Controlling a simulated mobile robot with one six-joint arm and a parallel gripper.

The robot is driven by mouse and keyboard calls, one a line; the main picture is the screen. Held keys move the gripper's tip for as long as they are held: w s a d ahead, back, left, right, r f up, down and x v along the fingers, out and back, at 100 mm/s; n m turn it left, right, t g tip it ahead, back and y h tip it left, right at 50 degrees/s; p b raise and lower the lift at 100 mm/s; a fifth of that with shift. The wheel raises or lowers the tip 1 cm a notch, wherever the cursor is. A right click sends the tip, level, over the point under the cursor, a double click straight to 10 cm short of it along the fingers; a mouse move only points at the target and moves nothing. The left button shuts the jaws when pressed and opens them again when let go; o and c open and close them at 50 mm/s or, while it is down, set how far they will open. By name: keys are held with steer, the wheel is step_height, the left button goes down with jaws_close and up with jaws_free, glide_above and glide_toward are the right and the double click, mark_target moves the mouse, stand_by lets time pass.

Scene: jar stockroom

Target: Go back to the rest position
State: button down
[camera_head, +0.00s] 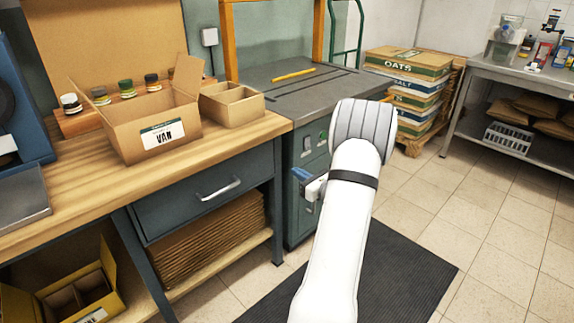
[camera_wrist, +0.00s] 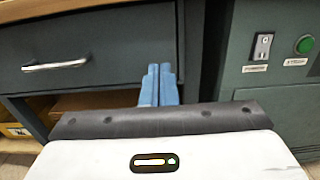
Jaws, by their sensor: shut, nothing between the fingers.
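My gripper (camera_wrist: 159,86) has blue fingers that are shut together with nothing between them. In the wrist view it points toward the front of the workbench, between the drawer (camera_wrist: 95,50) and the grey machine cabinet (camera_wrist: 275,60). In the head view my white arm reaches forward over the dark floor mat. Only part of the gripper (camera_head: 304,177) shows there, small and blue, left of the arm and in front of the cabinet. It is below the bench top and apart from the boxes on it.
The wooden bench (camera_head: 215,150) carries an open carton labelled VAN (camera_head: 150,125), a divided box (camera_head: 232,104) and several jars. Stacked cartons (camera_head: 408,85) stand behind my arm. A grey table (camera_head: 510,75) is at the right. The tiled floor (camera_head: 490,230) is clear at the right.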

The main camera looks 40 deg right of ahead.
steer(key=shift+s, duration=0.75)
steer(key=w+a+r+n+g+y+p, duration=0.2)
steer(key=a+r+n+y, duration=0.15)
steer(key=a, duration=0.35)
steer(key=w+a+r+n+g+y+p, duration=0.1)
steer(key=w+a+r+n+y+p, duration=0.15)
steer(key=a+r, duration=0.3)
steer(key=s+a+r+n+g+y+p, duration=0.1)
steer(key=s+a+r+n+g+p, duration=0.2)
steer(key=a, duration=0.4)
steer(key=s+a+r+n+g+y+p, duration=0.1)
steer(key=s+a+r+n+g+p, duration=0.15)
steer(key=a+r+n, duration=0.4)
steer(key=s+a+n+g+y+p, duration=0.1)
steer(key=a+n+g+p, duration=0.2)
steer(key=a, duration=0.6)
steer(key=s+a+r+n+g+h+p, duration=0.2)
steer(key=s+a+r+n+h+p, duration=0.1)
steer(key=s+r+n, duration=0.4)
steer(key=s+a+r+n+g+h+p, duration=0.2)
steer(key=s+r+n+h+p, duration=0.4)
steer(key=s+n, duration=0.3)
steer(key=shift+a+r+n+h+p, duration=0.3)
steer(key=shift+a+r+n+p, duration=0.25)
steer(key=shift+p, duration=0.25)
